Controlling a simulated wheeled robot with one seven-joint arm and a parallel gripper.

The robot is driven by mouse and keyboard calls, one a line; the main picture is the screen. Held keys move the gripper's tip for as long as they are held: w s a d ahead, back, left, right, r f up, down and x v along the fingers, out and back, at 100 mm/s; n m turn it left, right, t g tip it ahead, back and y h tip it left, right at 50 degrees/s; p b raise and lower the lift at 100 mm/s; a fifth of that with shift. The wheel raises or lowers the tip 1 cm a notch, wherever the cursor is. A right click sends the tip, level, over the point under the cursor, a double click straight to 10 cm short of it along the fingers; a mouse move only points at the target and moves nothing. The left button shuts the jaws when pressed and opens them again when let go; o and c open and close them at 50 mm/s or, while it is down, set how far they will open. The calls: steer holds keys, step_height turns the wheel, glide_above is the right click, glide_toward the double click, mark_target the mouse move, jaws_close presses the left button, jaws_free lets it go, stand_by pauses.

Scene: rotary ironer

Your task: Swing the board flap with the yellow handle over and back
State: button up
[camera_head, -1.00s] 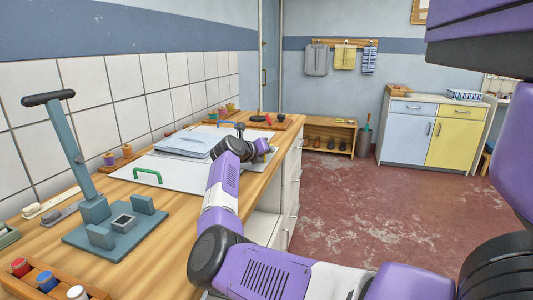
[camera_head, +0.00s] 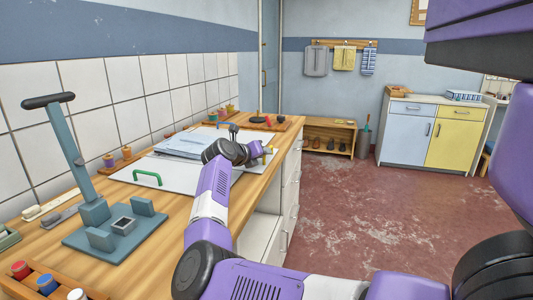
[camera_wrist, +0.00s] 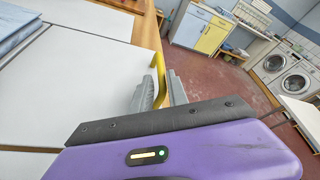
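The yellow handle (camera_wrist: 161,66) stands at the right edge of a pale board flap (camera_wrist: 92,84) in the wrist view. My gripper (camera_wrist: 161,92) has its two grey fingers close together, one on each side of the handle, and looks shut on it. The finger contact is partly hidden by the bar. In the head view my gripper (camera_head: 262,152) is at the front edge of the worktop, with a small bit of yellow showing beside it. The flap lies about flat there, partly behind my arm.
A green handle (camera_head: 147,177) is on a nearer pale board. A grey-blue lever press (camera_head: 115,228) stands on the wooden worktop (camera_head: 62,256). The red floor to the right is clear.

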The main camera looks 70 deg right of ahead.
mark_target(257, 168)
steer(key=shift+v, duration=2.15)
